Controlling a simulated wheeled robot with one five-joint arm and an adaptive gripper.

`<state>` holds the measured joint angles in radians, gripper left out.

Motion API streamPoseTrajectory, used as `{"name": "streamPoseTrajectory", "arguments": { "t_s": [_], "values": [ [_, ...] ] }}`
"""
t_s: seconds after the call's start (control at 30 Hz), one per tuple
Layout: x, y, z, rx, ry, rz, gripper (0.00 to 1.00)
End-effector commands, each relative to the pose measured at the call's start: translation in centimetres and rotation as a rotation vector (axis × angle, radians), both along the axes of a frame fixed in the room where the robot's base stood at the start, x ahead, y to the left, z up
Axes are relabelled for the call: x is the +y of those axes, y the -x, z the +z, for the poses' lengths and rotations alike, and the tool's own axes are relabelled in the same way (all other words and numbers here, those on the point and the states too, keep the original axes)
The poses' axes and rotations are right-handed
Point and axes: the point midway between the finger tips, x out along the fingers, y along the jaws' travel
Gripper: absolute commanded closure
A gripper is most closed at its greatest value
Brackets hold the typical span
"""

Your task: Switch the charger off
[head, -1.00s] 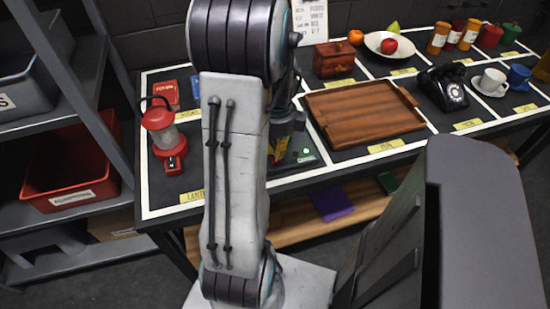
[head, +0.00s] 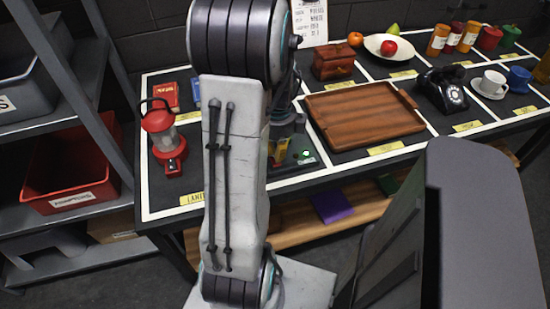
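The charger (head: 308,161) is a dark, flat unit near the front edge of the table, just right of my arm. A small green spot (head: 305,154) shows on its top. A red and yellow part (head: 279,151) shows at its left, partly covered by my arm; I cannot tell whether it belongs to the charger. My gripper (head: 286,128) is above and behind the charger, mostly hidden by my own arm. Its fingertips cannot be made out, nor whether they touch the charger.
A red lantern (head: 162,135) stands left of my arm. A wooden tray (head: 365,113) lies right of the charger, with a wooden box (head: 333,61) behind it. A black telephone (head: 443,92) and cups stand further right. A shelf with a red bin (head: 70,175) is at left.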

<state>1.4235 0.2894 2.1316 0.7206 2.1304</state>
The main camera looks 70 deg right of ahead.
Motion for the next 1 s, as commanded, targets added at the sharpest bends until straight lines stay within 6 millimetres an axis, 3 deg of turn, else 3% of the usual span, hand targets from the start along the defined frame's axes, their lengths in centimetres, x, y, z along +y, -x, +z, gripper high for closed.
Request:
{"name": "streamPoseTrajectory", "arguments": {
  "t_s": [1.0],
  "values": [
    [0.00, 0.00, -0.72, 0.000, 0.000, 0.000, 1.00]
  ]
}}
